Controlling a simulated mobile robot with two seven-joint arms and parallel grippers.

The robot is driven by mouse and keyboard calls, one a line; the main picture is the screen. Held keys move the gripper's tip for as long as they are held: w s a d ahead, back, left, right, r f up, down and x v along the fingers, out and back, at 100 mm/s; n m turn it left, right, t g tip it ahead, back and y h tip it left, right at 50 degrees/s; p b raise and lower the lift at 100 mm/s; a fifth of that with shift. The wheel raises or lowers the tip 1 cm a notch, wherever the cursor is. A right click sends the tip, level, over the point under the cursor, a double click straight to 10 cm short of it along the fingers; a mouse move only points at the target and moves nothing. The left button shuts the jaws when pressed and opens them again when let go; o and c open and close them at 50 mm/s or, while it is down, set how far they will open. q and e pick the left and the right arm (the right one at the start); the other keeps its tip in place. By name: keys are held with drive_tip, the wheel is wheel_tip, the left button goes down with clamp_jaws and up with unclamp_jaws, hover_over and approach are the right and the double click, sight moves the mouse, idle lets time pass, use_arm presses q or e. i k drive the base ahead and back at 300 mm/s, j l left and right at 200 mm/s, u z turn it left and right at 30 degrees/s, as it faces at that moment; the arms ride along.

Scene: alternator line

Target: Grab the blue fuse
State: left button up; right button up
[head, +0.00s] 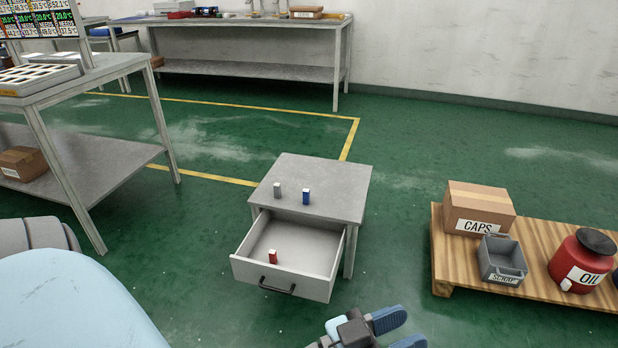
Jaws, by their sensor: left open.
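The blue fuse (306,197) stands upright on top of the small grey cabinet (336,180), near its front edge. My left gripper (400,331) is at the bottom edge of the head view, in front of and to the right of the open drawer. Its two blue fingers are apart with nothing visible between them, and it is well away from the fuse. Part of this gripper is cut off by the frame. My right gripper is not in view.
A grey fuse (277,190) stands left of the blue one. A red fuse (272,257) is inside the pulled-out drawer (280,280). A wooden pallet (450,275) at right holds a carton (478,209), a grey bin (501,262) and a red oil can (578,262). Workbenches stand left and behind.

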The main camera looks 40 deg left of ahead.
sight(306, 192)
drive_tip(key=i+j, duration=0.1)
drive_tip(key=j, duration=1.35)
drive_tip(key=i+j, duration=0.1)
drive_tip(key=j, duration=1.35)
drive_tip(key=i+j+z, duration=0.1)
drive_tip(key=j, duration=1.3)
drive_tip(key=i+j, duration=0.1)
drive_tip(key=j, duration=0.25)
drive_tip(key=i+j, duration=0.1)
drive_tip(key=j, duration=0.3)
drive_tip(key=i+j, duration=0.1)
drive_tip(key=j, duration=0.25)
drive_tip(key=i+j, duration=0.15)
drive_tip(key=i, duration=0.1)
